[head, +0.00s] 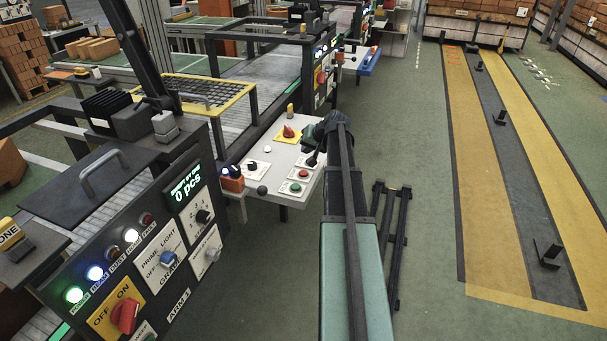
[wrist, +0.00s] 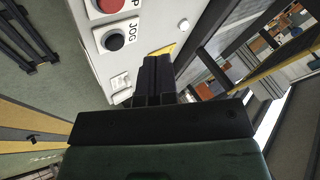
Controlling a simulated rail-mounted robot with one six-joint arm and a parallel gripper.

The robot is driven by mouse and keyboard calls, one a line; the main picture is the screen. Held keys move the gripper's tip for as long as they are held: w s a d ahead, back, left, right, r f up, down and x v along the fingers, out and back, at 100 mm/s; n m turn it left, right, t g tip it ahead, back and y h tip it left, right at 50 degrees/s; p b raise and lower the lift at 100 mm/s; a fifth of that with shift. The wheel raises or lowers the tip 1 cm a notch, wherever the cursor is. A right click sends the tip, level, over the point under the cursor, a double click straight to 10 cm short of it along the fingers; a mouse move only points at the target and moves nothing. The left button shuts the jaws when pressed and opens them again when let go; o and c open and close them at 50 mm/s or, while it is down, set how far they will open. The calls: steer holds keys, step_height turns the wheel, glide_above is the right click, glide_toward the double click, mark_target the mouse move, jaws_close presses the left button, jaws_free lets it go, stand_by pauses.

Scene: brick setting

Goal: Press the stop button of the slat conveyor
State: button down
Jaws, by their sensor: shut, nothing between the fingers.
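The red stop button (head: 303,174) sits on the pale control panel (head: 276,150) beside the conveyor, above a green button (head: 296,188). In the wrist view a red button (wrist: 107,5), with a label ending in P, is cut by the top edge. The black JOG button (wrist: 113,41) is beside it. My gripper (head: 316,150) is over the panel's right side in the head view. In the wrist view its black fingers (wrist: 157,62) are shut and empty, to the right of the JOG button. I cannot tell whether the tips touch the panel.
A red knob on a yellow plate (head: 289,132) sits farther up the panel. A black knob (head: 252,164) is at its left. A larger black console (head: 130,250) with lit lamps stands at the near left.

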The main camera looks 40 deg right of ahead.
mark_target(305, 172)
steer(key=shift+w+d+r+t, duration=0.2)
steer(key=shift+w+r+t, duration=0.1)
steer(key=shift+w, duration=0.15)
steer(key=shift+w+d+r+t, duration=0.2)
steer(key=shift+w+r, duration=0.05)
steer(key=shift+w, duration=0.2)
steer(key=shift+f, duration=0.1)
step_height(305, 172, down, 9)
steer(key=b, duration=0.9)
stand_by(1.0)
steer(key=shift+f+b, duration=0.25)
steer(key=shift+b, duration=0.05)
